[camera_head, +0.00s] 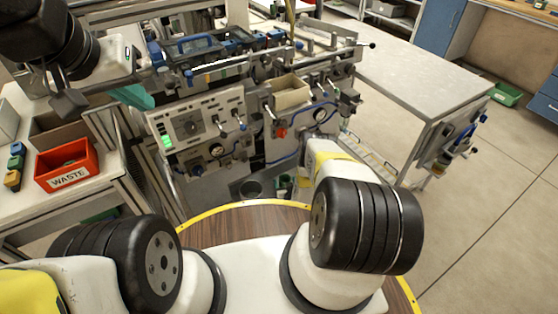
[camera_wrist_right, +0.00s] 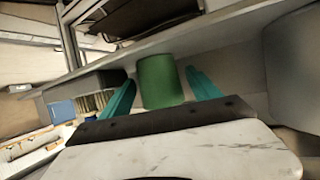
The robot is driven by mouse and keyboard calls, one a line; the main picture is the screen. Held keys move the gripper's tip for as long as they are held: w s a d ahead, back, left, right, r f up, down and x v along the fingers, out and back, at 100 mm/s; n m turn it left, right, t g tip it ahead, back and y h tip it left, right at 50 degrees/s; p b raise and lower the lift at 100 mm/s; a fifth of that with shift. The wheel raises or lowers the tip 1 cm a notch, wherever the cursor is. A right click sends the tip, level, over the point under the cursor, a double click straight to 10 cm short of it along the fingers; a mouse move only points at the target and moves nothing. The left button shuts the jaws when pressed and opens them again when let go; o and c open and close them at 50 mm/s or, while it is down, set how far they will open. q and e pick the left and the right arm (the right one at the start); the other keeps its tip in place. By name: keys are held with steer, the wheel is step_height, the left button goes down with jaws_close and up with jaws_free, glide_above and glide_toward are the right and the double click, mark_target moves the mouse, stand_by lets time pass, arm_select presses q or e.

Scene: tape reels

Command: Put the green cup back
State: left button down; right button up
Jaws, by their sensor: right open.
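The green cup (camera_wrist_right: 160,82) shows in the right wrist view, between the two teal fingers of my right gripper (camera_wrist_right: 160,77). The fingers are spread, with a gap on each side of the cup. In the head view my right gripper is hidden behind its own arm. Small green patches low in the middle there are too unclear to name. My left gripper (camera_head: 134,96) is at the upper left of the head view, over the bench side of the machine. Only part of its teal fingers shows, so its opening is unclear.
A red WASTE bin (camera_head: 68,165) stands on the left bench. The machine (camera_head: 205,130) with knobs and levers fills the middle, with a beige tray (camera_head: 290,94) on it. A grey table (camera_head: 415,80) stands at the right.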

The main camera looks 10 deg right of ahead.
steer(key=v, duration=1.2)
steer(key=shift+s, duration=0.1)
